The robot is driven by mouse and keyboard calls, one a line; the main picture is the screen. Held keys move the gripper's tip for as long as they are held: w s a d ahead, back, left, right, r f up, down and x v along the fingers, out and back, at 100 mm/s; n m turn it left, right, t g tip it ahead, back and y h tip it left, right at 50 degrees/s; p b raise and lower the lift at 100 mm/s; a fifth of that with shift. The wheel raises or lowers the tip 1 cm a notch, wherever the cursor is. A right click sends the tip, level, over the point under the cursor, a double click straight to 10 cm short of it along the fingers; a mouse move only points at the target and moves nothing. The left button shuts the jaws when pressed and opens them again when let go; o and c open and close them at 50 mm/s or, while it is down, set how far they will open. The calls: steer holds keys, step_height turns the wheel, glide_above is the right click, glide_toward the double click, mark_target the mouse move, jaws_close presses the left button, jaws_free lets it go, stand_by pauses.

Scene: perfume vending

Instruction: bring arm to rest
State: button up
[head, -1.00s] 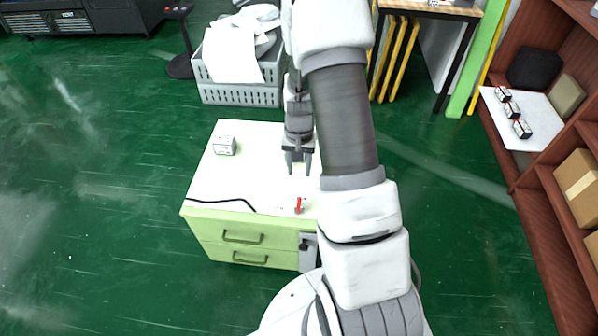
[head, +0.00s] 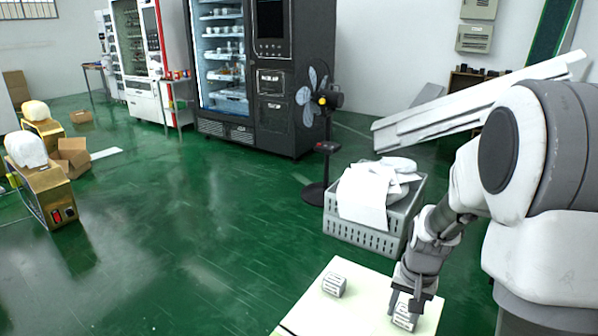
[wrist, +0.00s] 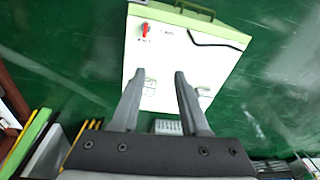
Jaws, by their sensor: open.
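My gripper (head: 405,300) hangs over the white top of a pale green cabinet (head: 345,312) at the bottom right of the head view. In the wrist view my gripper (wrist: 159,72) has its fingers apart, with only bare cabinet top (wrist: 180,55) between the tips. A small white box (head: 404,318) shows just below the fingers in the head view. Another small white box (head: 334,285) stands to its left.
A grey crate (head: 360,235) with white sheets stands behind the cabinet, near a black fan (head: 318,100). A dark vending machine (head: 285,75) is at the back. A red item (wrist: 145,29) and a black cable (wrist: 215,42) lie on the cabinet.

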steer(key=s+a+r+n+t+p, duration=0.1)
steer(key=s+a+r+n+t, duration=0.2)
steer(key=s+r, duration=0.65)
steer(key=s+a+r+n+t, duration=0.1)
steer(key=s+a+r+n, duration=0.1)
steer(key=s+a+r, duration=0.6)
step_height(320, 180, up, 20)
steer(key=d+p, duration=0.2)
steer(key=p, duration=1.4)
steer(key=shift+s+f, duration=0.2)
steer(key=shift+d, duration=0.1)
